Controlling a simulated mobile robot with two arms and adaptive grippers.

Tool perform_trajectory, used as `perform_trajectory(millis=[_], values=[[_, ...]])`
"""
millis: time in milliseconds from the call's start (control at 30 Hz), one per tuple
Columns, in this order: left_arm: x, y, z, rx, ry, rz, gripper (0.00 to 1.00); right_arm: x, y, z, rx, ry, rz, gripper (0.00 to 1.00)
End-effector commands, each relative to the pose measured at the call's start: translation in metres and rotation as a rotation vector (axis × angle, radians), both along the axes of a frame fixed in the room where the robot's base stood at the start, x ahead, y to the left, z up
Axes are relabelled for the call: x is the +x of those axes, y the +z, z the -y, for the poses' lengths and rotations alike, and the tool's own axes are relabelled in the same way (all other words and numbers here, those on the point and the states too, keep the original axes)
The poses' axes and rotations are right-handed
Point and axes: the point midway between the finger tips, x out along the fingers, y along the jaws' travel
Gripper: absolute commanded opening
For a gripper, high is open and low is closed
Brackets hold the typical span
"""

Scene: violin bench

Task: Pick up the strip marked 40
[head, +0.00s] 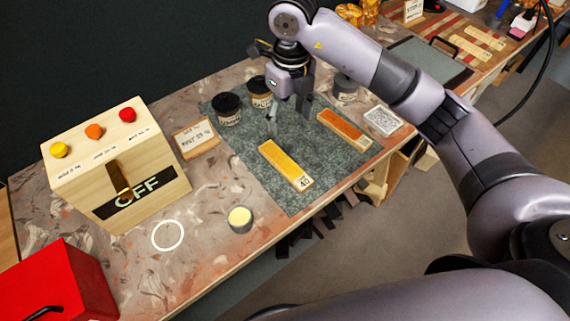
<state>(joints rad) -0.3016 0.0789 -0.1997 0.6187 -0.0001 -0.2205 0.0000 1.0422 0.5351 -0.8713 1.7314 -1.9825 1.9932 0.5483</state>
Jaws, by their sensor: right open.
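The strip marked 40 (283,163) is a yellow strip with a pale end that carries the number. It lies flat on the dark green mat (242,138), its numbered end toward the bench's front edge. My right gripper (289,119) is open and empty. It points down over the mat, beyond the far end of this strip, and appears apart from it. An orange-brown strip (343,129) lies to the right on the same mat; its end mark is too small to read. My left gripper is not in view.
Dark jars (228,110) stand at the mat's far side, partly behind the gripper. A wooden box with buttons and an OFF sign (115,165) stands left. A small yellow-topped pot (240,219), a label card (196,138) and a red box (55,285) are also on the bench.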

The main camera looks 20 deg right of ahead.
Motion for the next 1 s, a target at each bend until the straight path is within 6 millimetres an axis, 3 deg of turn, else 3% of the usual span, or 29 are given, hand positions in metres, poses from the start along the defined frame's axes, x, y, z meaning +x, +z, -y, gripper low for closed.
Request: perform_trajectory(millis=[167,500,1000], values=[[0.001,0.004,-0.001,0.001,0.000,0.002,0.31,-0.001,-0.023,0.005,-0.024,-0.008,-0.008,0.61],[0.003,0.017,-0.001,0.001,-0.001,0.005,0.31,-0.001,-0.095,0.003,-0.019,-0.007,-0.007,0.61],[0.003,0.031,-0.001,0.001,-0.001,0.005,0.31,0.004,-0.147,-0.008,-0.017,-0.006,-0.007,0.61]])
